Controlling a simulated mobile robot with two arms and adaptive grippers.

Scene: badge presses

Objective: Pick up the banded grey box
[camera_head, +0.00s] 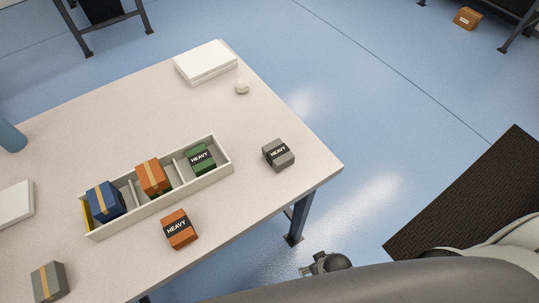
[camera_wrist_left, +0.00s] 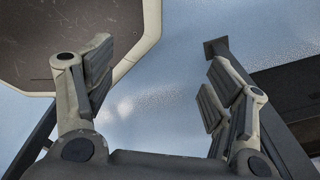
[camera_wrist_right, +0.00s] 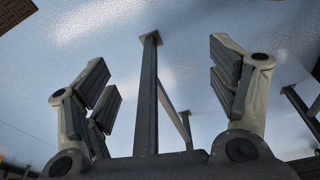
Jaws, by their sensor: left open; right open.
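The banded grey box (camera_head: 48,281) sits at the near left of the table, by the bottom edge of the head view, with a tan band over its top. A second grey box (camera_head: 278,155) near the table's right corner has a dark "HEAVY" label instead. My left gripper (camera_wrist_left: 158,75) is open and empty over the floor in its wrist view. My right gripper (camera_wrist_right: 164,72) is open and empty, with table legs behind its fingers. Neither wrist view shows the banded grey box. Part of a gripper shows low in the head view, below the table; I cannot tell which.
A divided tray (camera_head: 162,207) holds a blue banded box (camera_head: 105,201), an orange banded box (camera_head: 153,177) and a green HEAVY box (camera_head: 201,158). An orange HEAVY box (camera_head: 179,229) lies before it. A white box (camera_head: 205,63) stands at the back. A dark mat (camera_head: 470,200) lies right.

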